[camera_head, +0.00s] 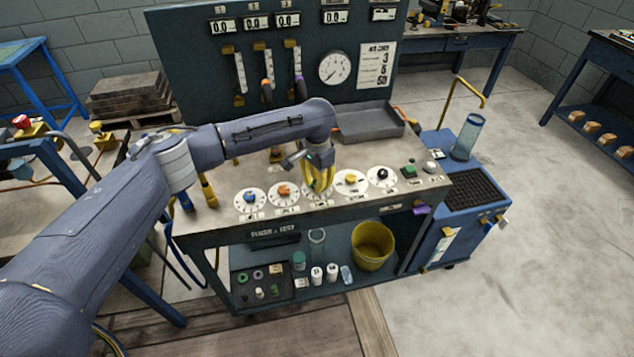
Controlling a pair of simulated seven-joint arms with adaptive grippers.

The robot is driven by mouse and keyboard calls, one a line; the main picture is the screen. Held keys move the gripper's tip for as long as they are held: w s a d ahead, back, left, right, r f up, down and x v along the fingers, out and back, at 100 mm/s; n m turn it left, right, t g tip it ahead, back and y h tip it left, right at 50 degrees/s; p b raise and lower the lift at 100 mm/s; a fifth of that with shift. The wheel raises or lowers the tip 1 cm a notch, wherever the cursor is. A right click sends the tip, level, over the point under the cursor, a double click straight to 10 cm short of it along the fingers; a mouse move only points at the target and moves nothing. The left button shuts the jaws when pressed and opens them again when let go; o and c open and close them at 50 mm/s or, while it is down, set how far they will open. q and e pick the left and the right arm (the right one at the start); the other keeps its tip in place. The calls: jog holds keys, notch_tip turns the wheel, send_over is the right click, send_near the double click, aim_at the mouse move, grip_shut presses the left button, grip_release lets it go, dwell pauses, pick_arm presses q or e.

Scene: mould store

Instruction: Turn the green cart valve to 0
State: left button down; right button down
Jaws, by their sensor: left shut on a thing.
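A row of round white dials with coloured knobs runs along the front of the cart top (225,180). The blue knob (250,197), orange knob (284,191), yellow knob (351,180) and black knob (382,174) show. My left gripper (318,186) points down over the middle dial (309,198), its yellow fingers shut on that dial's knob. The fingers hide the knob, so its green colour and its pointer's setting cannot be read. My right gripper is not in view.
The back panel (200,60) carries displays and a gauge (334,68). A yellow bucket (372,246) stands on the lower shelf. Floor at right is clear.

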pick_arm(q)
jog(key=c, duration=1.1)
grip_release()
jog(key=shift+r, duration=0.15)
notch_tip(320, 180, up, 12)
jog(key=shift+f, duration=0.15)
